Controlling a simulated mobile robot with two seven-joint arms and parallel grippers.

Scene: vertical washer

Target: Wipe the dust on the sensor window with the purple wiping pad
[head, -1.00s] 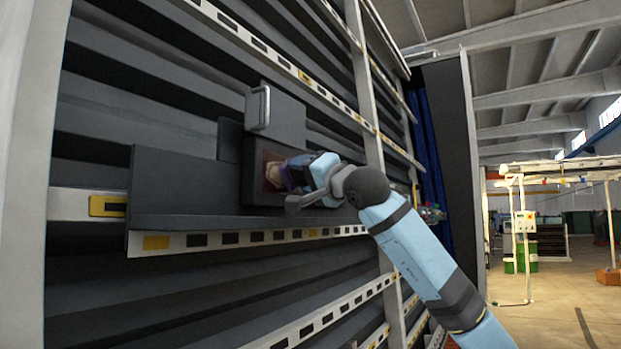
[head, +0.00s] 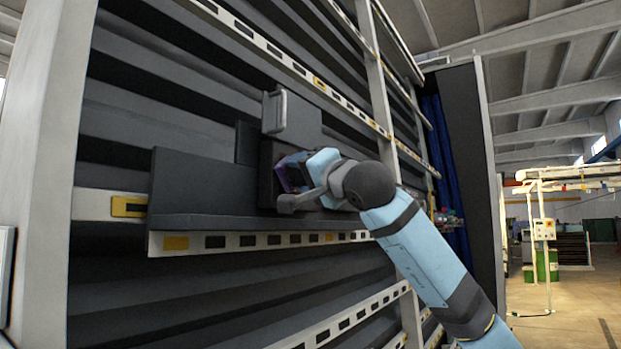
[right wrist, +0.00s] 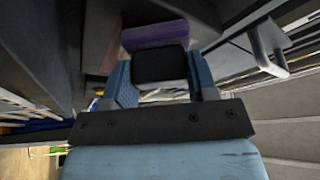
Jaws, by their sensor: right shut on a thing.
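The purple wiping pad (head: 283,178) is at the dark square housing (head: 266,178) on the washer's front, standing on edge in front of the recess. The sensor window there is hidden by the pad and gripper, and no dust shows. My right gripper (head: 299,170) is shut on the pad's black block. In the right wrist view, the purple pad (right wrist: 155,34) lies beyond the black block (right wrist: 160,62), which sits between the two blue fingers. The pad is close to the dark surface; I cannot tell if they touch. My left gripper is not in view.
A raised grey cover (head: 300,122) with a metal handle (head: 280,110) stands just above the housing; the handle also shows in the right wrist view (right wrist: 272,45). A dark ledge (head: 215,222) runs below. Slotted rails (head: 270,240) cross the washer. Open floor lies at right.

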